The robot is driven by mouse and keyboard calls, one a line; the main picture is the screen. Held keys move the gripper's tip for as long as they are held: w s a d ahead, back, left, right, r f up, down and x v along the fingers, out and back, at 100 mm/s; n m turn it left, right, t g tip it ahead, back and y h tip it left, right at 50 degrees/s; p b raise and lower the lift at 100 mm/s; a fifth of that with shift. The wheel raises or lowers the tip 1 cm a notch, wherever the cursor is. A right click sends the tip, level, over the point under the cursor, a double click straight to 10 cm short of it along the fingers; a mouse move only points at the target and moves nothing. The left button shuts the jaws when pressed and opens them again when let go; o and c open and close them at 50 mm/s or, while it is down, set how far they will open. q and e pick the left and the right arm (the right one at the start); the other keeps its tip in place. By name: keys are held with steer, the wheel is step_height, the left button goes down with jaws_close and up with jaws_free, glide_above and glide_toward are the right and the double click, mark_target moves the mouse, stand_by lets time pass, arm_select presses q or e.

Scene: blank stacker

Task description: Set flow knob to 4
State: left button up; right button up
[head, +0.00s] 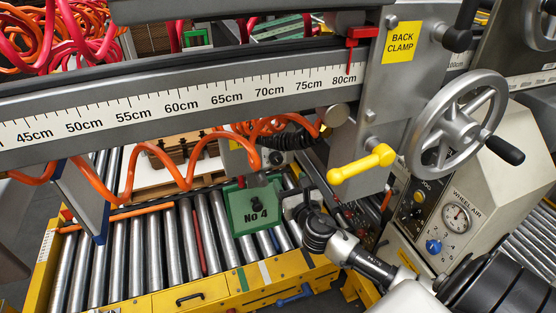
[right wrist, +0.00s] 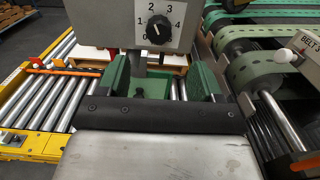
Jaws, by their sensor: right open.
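A black knob (right wrist: 159,29) sits on a grey box face in the right wrist view, ringed by numbers including 2, 3 and 4. It has a white pointer mark whose exact setting is too small to read surely. I see no "flow" label on it. My right gripper (right wrist: 162,82) is open and empty, its two green-faced fingers below the box and apart from the knob. My left gripper is not in view.
A grey panel holds a "WHEEL AIR" gauge (head: 457,218) and a blue knob (head: 433,246) with numbers. A handwheel (head: 455,122), a yellow clamp lever (head: 362,164) and a scaled rail (head: 215,98) hang above. Orange hoses (head: 160,158) loop over a roller conveyor (head: 150,255).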

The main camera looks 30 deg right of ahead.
mark_target(278, 162)
steer(key=x, duration=0.9)
steer(key=shift+w+a, duration=0.1)
steer(key=shift+w, duration=0.2)
steer(key=c, duration=0.9)
